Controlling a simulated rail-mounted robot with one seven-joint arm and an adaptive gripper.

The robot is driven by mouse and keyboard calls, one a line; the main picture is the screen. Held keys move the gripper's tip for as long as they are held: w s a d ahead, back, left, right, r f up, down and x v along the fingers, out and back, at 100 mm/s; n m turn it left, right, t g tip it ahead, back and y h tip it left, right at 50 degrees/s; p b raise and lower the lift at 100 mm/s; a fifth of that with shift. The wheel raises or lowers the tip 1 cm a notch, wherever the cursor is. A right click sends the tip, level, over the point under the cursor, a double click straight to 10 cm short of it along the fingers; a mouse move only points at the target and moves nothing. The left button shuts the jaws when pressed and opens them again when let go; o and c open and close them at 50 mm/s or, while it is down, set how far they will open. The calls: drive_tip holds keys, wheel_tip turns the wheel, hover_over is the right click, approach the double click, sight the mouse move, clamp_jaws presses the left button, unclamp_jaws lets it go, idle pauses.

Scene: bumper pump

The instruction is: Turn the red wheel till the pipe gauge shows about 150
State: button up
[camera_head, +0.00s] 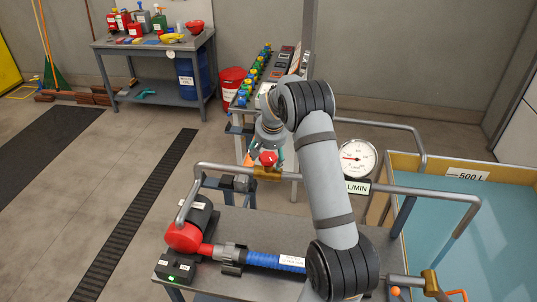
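The red wheel (268,158) sits on a brass valve body (267,173) in the horizontal grey pipe, in the middle of the view. My gripper (267,147) points down right over the wheel, its fingers at or just above it. The fingers are small and partly hidden, so I cannot tell whether they touch the wheel or are closed on it. The round white pipe gauge (357,158) stands to the right of my arm, above an L/MIN label. Its red needle points left; the numbers are too small to read.
A bench (230,222) below carries a red pump (184,237), a blue hose (262,259) and a black box with a green light (175,267). A water tank (485,175) marked 500 L stands right. A second brass valve (431,282) is at lower right.

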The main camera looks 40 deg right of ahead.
drive_tip(key=shift+c, duration=1.1)
drive_tip(key=shift+r, duration=0.1)
drive_tip(key=c, duration=0.7)
drive_tip(key=shift+c, duration=0.5)
drive_tip(key=shift+w+n, duration=0.1)
drive_tip(key=shift+n, duration=0.3)
drive_tip(key=n+y+b, duration=0.1)
drive_tip(key=n, duration=0.1)
drive_tip(key=n+y+b, duration=0.1)
drive_tip(key=n+b, duration=0.1)
drive_tip(key=shift+d+n+t, duration=0.2)
drive_tip(key=shift+n+t, duration=0.1)
drive_tip(key=shift+n, duration=0.1)
drive_tip(key=n+y, duration=0.1)
drive_tip(key=n, duration=0.2)
drive_tip(key=shift+r, duration=0.15)
drive_tip(key=shift+n+y+p, duration=0.35)
drive_tip(key=shift+n+y, duration=0.15)
drive_tip(key=shift+n, duration=0.5)
drive_tip(key=shift+w+n, duration=0.1)
drive_tip(key=shift+n, duration=0.2)
